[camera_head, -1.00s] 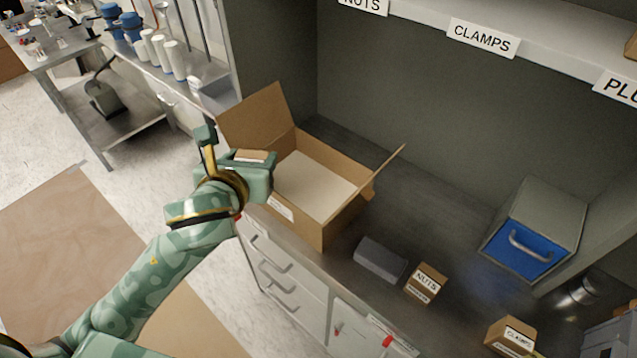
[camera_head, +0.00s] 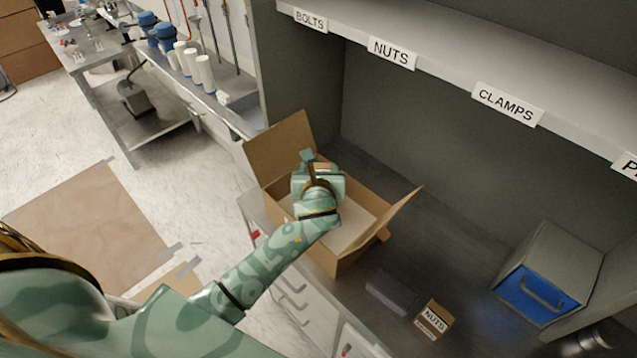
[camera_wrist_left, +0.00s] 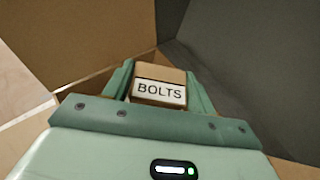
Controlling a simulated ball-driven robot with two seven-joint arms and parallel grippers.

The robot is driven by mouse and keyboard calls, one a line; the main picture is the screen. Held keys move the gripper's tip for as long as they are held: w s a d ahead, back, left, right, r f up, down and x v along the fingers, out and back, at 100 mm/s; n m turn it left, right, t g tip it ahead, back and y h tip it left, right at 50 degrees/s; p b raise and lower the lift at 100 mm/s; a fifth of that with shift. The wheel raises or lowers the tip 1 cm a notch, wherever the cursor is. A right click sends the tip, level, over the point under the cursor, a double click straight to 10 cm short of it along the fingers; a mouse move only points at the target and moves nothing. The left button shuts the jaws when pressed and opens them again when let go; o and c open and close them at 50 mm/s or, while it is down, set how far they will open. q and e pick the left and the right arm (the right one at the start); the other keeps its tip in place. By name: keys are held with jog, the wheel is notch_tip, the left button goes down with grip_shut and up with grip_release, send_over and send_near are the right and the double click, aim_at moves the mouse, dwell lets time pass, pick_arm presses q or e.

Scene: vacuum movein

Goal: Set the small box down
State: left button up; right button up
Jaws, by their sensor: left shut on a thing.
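My left gripper (camera_head: 320,178) is shut on a small cardboard box whose white label reads BOLTS; the box shows clearly between the fingers in the left wrist view (camera_wrist_left: 160,86). In the head view the gripper hides most of this box. The gripper is over the open cardboard carton (camera_head: 345,262), near its raised left flap. I cannot tell how far above the carton's bottom the small box is. My right gripper is not in view.
The carton stands on a dark counter (camera_head: 440,240). To its right are a dark grey block (camera_head: 390,292), a NUTS box (camera_head: 433,318) and a blue-fronted bin (camera_head: 545,285). A shelf (camera_head: 440,62) with labels BOLTS, NUTS and CLAMPS runs above.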

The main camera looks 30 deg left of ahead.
pick_arm(q)
jog(key=shift+w+a+f+b, duration=0.25)
jog(key=shift+w+f+b, duration=0.2)
jog(key=shift+f, duration=0.7)
jog(key=shift+w+a+f+b, duration=0.3)
jog(key=shift+w+f+b, duration=0.15)
jog(key=shift+f, duration=0.7)
jog(key=shift+w+a+f+b, duration=0.25)
jog(key=shift+w+f+b, duration=0.2)
jog(key=shift+f, duration=0.7)
jog(key=shift+f, duration=0.1)
jog(key=o, duration=1.1)
jog(key=shift+s+d+r, duration=0.15)
jog(key=shift+s+r, duration=0.15)
jog(key=p+v, duration=0.3)
jog(key=v, duration=0.8)
jog(key=shift+s, duration=0.15)
